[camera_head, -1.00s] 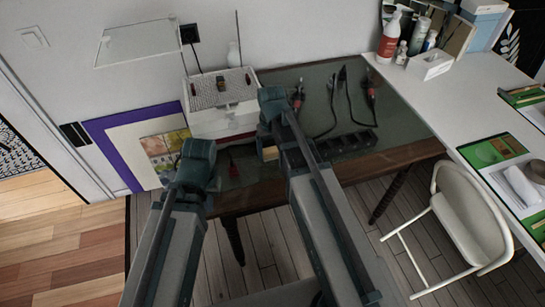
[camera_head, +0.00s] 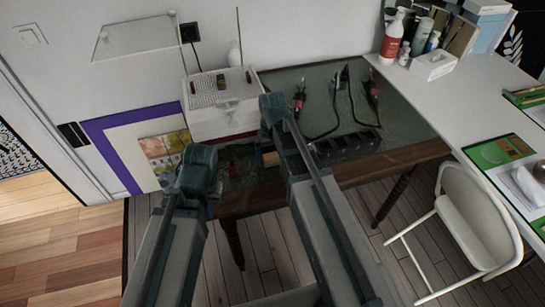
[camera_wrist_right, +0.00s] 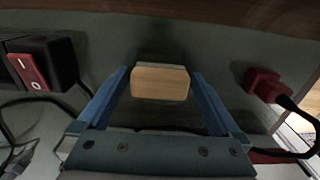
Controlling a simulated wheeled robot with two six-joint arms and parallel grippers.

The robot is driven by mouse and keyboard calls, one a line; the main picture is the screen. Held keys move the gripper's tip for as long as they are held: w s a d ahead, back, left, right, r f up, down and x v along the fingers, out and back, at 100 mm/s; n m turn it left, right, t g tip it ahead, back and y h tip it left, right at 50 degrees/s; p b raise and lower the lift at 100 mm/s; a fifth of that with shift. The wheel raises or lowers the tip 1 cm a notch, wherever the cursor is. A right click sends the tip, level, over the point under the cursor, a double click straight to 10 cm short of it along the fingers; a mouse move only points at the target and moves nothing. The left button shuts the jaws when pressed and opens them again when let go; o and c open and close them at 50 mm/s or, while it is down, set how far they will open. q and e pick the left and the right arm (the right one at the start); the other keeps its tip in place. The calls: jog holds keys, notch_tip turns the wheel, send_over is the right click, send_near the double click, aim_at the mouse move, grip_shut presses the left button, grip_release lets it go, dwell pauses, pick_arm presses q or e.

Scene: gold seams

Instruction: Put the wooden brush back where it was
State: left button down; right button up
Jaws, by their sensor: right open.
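The wooden brush shows in the right wrist view as a pale wooden block (camera_wrist_right: 160,84) on the dark green table top. My right gripper (camera_wrist_right: 164,85) is open, with its blue fingers on either side of the block and a visible gap at each side. In the head view a small tan piece of the brush (camera_head: 270,158) shows beside my right arm, which hides the rest. My left arm's end (camera_head: 196,165) is over the table's left front part. Its fingers are hidden.
A black power strip (camera_head: 346,145) lies right of the brush; its red switch (camera_wrist_right: 30,72) shows close by. A red-ended cable (camera_wrist_right: 262,84) lies on the other side. A white cabinet (camera_head: 222,118) stands behind. A white chair (camera_head: 470,225) stands to the right.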

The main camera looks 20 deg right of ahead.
aim_at(273, 155)
notch_tip(273, 155, up, 12)
jog(key=p, duration=1.2)
pick_arm(q)
notch_tip(273, 155, up, 12)
jog(key=shift+r, duration=0.15)
pick_arm(e)
jog(key=s+a+n+h, duration=0.1)
jog(key=s+a+n, duration=0.2)
jog(key=s+a, duration=0.7)
jog(key=s, duration=0.4)
jog(key=shift+s+a+r, duration=0.15)
jog(key=shift+a+r, duration=0.05)
jog(key=shift+a, duration=0.05)
pick_arm(q)
jog(key=shift+w, duration=0.1)
